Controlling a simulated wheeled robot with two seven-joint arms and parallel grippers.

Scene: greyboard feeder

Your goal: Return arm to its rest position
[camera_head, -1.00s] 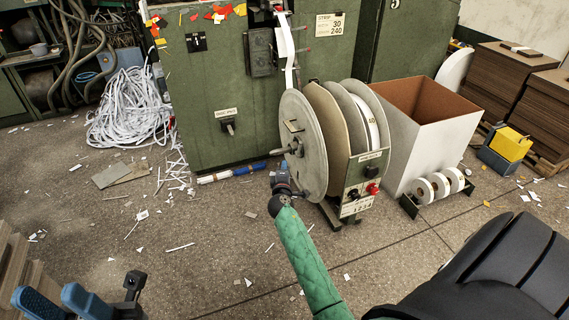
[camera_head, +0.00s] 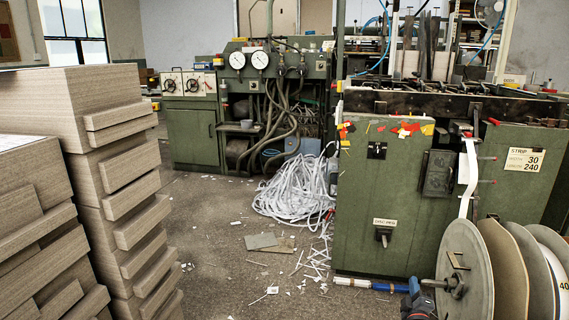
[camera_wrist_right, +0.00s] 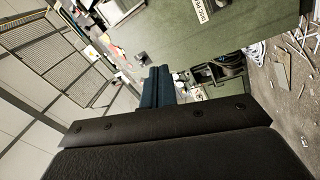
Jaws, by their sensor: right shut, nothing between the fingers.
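My right gripper (camera_head: 416,297) shows at the bottom edge of the head view, dark with a blue part, just left of the grey strip reel (camera_head: 466,275). It is shut with nothing held. Its arm is cut off by the frame's lower edge. In the right wrist view, two dark blue fingers (camera_wrist_right: 155,86) lie close together beyond the black gripper body, with the green machine behind them. My left gripper is in neither view now.
A green strip machine (camera_head: 385,215) stands close behind the right gripper. Tall greyboard stacks (camera_head: 110,180) fill the left. Tangled white strips (camera_head: 292,190) and scraps litter the otherwise open floor between.

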